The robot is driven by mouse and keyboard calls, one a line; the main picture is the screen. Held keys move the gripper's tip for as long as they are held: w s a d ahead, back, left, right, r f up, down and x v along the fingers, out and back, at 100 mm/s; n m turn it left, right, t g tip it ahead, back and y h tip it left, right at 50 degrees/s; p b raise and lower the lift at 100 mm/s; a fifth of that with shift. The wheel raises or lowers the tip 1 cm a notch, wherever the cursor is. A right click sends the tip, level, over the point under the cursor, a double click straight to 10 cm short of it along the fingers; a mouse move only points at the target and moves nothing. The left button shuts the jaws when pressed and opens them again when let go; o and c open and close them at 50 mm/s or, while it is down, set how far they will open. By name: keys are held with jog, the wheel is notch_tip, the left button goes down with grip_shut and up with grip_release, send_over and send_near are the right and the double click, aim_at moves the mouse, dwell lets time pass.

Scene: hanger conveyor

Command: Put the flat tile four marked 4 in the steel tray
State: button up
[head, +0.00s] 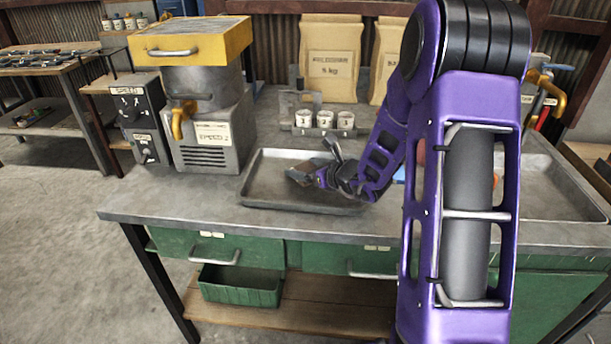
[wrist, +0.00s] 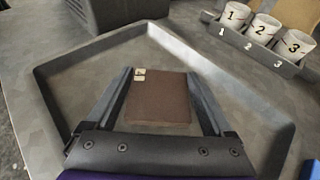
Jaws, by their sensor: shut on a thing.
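The flat tile (wrist: 158,103) is a brown square slab with a small white label at one corner; its mark is too small to read surely. My gripper (wrist: 160,80) is shut on it, a finger along each side. In the head view, the tile (head: 300,174) and my gripper (head: 318,170) are over the left steel tray (head: 262,202), within its outline. The tray's rim also shows around the tile in the wrist view (wrist: 62,68). I cannot tell whether the tile touches the tray floor. No other thing shows in the visible part of this tray.
A rack of cups marked 1, 2 and 3 (head: 325,132) stands behind the tray. A grey machine with a yellow top (head: 205,130) stands at left. Another shallow metal tray (head: 545,190) lies at right, partly behind my arm. Paper sacks (head: 333,60) stand at the back.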

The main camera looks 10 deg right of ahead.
jog(key=shift+f, duration=0.95)
jog(key=shift+f, duration=0.1)
jog(key=o, duration=1.4)
jog(key=p+v, duration=0.1)
jog(key=v, duration=1.1)
jog(key=shift+r, duration=0.2)
